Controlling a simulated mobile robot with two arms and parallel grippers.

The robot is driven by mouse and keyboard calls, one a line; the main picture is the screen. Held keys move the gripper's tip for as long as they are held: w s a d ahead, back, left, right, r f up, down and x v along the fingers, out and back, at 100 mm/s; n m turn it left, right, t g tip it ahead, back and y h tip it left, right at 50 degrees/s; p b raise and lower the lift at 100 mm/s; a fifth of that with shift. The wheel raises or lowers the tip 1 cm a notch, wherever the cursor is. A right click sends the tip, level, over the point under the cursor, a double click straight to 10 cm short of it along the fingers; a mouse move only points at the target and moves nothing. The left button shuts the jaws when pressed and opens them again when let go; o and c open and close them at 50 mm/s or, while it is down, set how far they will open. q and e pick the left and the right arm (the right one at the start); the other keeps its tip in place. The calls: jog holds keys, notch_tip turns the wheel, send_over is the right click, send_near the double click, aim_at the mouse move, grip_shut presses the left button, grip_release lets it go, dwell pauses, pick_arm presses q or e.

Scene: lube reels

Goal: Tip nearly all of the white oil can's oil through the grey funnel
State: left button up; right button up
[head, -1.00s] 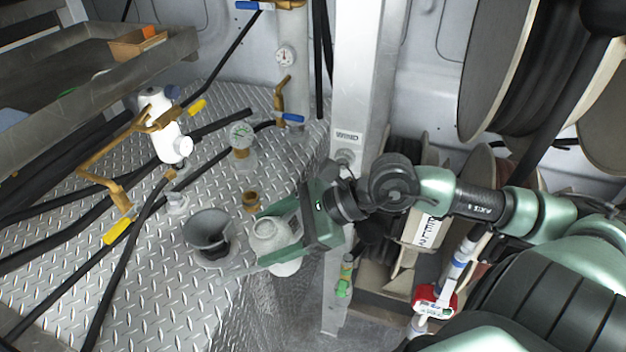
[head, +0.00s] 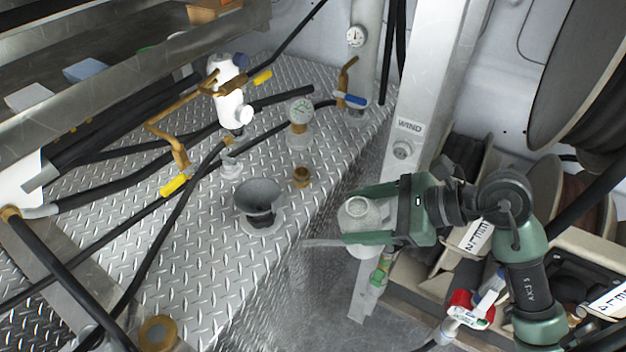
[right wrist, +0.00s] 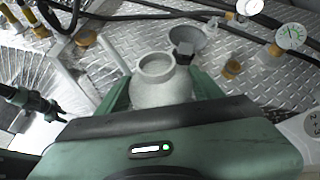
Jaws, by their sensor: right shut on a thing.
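The grey funnel (head: 258,198) stands on the diamond-plate deck, wide mouth up. It also shows in the right wrist view (right wrist: 190,36), just beyond the can. My right gripper (head: 343,218) is shut on the white oil can (head: 360,212), one finger on each side of its body. The can is roughly upright, its round neck facing up, held to the right of the funnel and apart from it, past the deck's edge. In the right wrist view the can (right wrist: 162,85) sits between the fingers. Its oil level cannot be seen. My left gripper is not in view.
A small brass fitting (head: 302,176) and a gauge (head: 300,110) stand behind the funnel. A white filter unit with brass pipes (head: 228,95) and black hoses are at the left. A metal post (head: 420,100) rises behind the can. A red-and-white dispenser (head: 470,308) is at lower right.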

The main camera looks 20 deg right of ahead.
dwell(0.4)
jog(key=shift+w+a+f+b, duration=0.1)
jog(key=shift+w+f+b, duration=0.1)
jog(key=shift+w, duration=0.35)
jog(key=shift+w+a+f+b, duration=0.15)
jog(key=shift+w+b, duration=0.1)
jog(key=shift+w, duration=0.35)
jog(key=shift+w+a+f+b, duration=0.1)
jog(key=shift+w+f+b, duration=0.1)
jog(key=shift+w, duration=0.35)
jog(key=w+a+f+b, duration=0.1)
jog(key=w+f+b, duration=0.1)
jog(key=w, duration=0.6)
jog(key=w+a+f+h+b, duration=0.1)
jog(key=w+a+f+b, duration=0.1)
jog(key=w, duration=0.6)
jog(key=shift+w+a+f+b, duration=0.3)
jog(key=shift+w+f+b, duration=0.15)
jog(key=shift+b, duration=0.6)
jog(key=shift+f, duration=0.1)
jog(key=shift+w, duration=0.1)
jog(key=shift+w+a+b, duration=0.1)
jog(key=shift+w+b, duration=0.2)
jog(key=shift+w, duration=0.3)
grip_shut()
jog(key=shift+w+a+b, duration=0.25)
jog(key=shift+w, duration=0.7)
jog(key=shift+w+a+b, duration=0.2)
jog(key=shift+w+a, duration=0.05)
jog(key=shift+w, duration=0.7)
